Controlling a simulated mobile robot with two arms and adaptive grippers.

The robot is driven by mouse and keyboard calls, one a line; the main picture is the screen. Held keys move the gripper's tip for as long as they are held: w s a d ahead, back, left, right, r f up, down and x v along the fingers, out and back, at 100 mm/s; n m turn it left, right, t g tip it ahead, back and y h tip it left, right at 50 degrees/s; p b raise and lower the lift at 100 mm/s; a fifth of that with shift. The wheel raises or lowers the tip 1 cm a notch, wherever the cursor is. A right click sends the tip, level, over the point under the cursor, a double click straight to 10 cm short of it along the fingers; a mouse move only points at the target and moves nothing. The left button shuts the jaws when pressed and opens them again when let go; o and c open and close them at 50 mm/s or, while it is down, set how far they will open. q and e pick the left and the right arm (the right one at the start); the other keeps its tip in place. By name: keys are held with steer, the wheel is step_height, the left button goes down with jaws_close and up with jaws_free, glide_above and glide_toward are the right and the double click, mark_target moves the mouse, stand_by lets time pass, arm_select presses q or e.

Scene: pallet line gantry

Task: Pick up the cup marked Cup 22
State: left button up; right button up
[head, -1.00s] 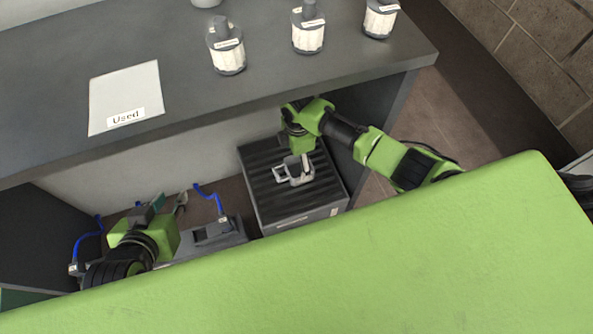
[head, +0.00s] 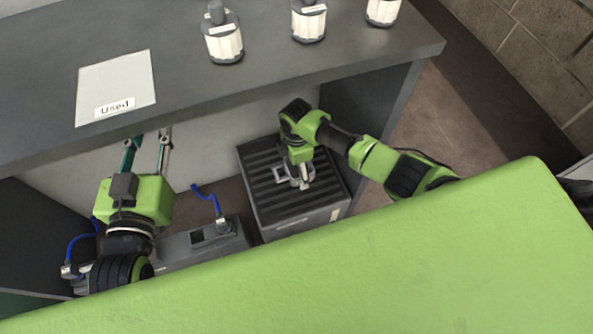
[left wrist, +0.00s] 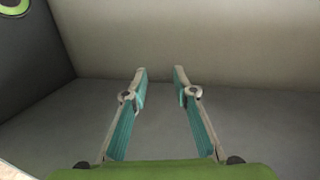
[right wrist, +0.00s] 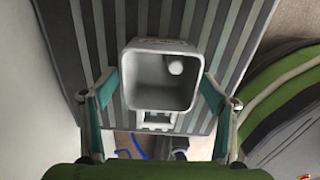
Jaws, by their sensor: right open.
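A light grey cup (head: 281,173) with a squarish opening and a loop handle stands on the ribbed top of a grey box (head: 262,200) under the table. Its marking is not readable. In the right wrist view the cup (right wrist: 157,80) shows from above, with a small round white spot inside. My right gripper (right wrist: 158,82) is open, with one finger on either side of the cup; I cannot tell whether they touch it. In the head view the right gripper (head: 300,172) partly hides the cup. My left gripper (left wrist: 159,72) is open and empty, its fingers pointing under the table edge (head: 146,128).
Several white-and-grey containers (head: 223,42) stand on the dark table (head: 180,30), beside a sheet labelled "Used" (head: 117,85). A grey device (head: 205,240) with a blue cable (head: 206,194) lies left of the box. The table's side panel (head: 365,105) is close to my right arm.

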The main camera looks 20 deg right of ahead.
arm_select(q)
steer(key=shift+w+d+r+t+h, duration=0.15)
steer(key=shift+r+t, duration=0.2)
steer(key=shift+r, duration=0.35)
steer(key=shift+s+d+r+t+h, duration=0.15)
steer(key=shift+r+t, duration=0.2)
steer(key=shift+r, duration=0.35)
arm_select(e)
steer(key=shift+f, duration=0.5)
arm_select(q)
steer(key=shift+w+a, duration=0.1)
arm_select(e)
steer(key=shift+c, duration=0.3)
steer(key=c, duration=1.2)
arm_select(q)
steer(key=shift+f, duration=0.15)
arm_select(e)
steer(key=shift+r, duration=0.2)
